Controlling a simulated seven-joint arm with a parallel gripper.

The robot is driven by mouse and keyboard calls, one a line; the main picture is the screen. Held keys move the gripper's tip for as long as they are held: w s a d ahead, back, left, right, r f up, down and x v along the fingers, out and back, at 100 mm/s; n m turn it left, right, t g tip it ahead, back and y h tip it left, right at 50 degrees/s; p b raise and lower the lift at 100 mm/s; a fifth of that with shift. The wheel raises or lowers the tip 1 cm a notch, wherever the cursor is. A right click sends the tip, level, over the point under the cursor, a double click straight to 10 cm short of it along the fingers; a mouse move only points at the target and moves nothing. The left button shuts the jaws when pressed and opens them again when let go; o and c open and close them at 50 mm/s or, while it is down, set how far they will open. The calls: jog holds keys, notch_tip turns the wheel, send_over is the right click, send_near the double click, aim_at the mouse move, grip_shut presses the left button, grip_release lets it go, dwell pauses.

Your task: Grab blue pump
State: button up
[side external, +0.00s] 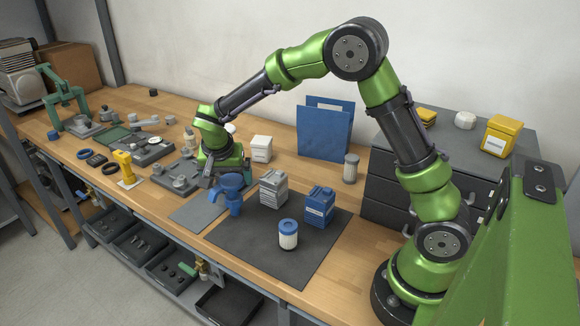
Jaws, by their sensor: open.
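A blue pump-like piece (232,198) with a rounded top and a spout-like lower part stands at the left end of the dark mat. My gripper (207,184) points down just left of and behind it, close to its top. The jaws are open, but the fingertips are small and partly lost against the dark parts nearby. I see nothing held between them. Whether the gripper touches the blue piece cannot be told from this view.
On the dark mat (262,262) stand a grey ribbed block (273,189), a blue box-shaped unit (318,207) and a blue-capped white filter (288,235). A white box (261,148) and blue bag (326,130) stand behind. A yellow piece (124,165) stands left.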

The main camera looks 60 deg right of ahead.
aim_at(234, 205)
jog(key=x, duration=0.2)
jog(key=s+x, duration=0.1)
jog(key=x, duration=0.1)
jog(key=shift+w+f, duration=0.1)
jog(key=shift+f, duration=0.35)
jog(key=c, duration=1.1)
